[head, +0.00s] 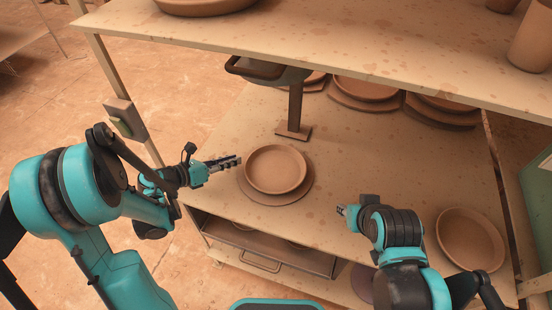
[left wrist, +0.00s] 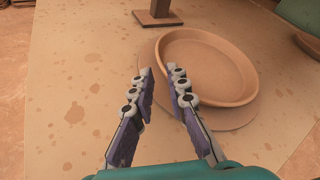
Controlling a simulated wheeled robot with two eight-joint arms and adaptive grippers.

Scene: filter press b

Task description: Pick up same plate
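A round brown clay plate (head: 275,168) sits on a flat round disc (head: 253,189) on the middle shelf, in front of the press post. The plate (left wrist: 208,68) also shows in the left wrist view, right of and beyond the fingers, on the disc (left wrist: 160,58). My left gripper (head: 238,161) is just left of the plate's rim, and nothing shows between its fingers. In the left wrist view the left gripper (left wrist: 163,78) has its fingers apart. My right gripper (head: 341,210) is right of the plate, apart from it; its fingers are too small to judge.
Another clay plate (head: 470,239) lies at the right of the shelf. Several stacked plates (head: 366,90) stand at the back. A press post (head: 295,108) rises behind the plate. The upper shelf (head: 330,45) overhangs the back. A drawer (head: 262,252) is below the front edge.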

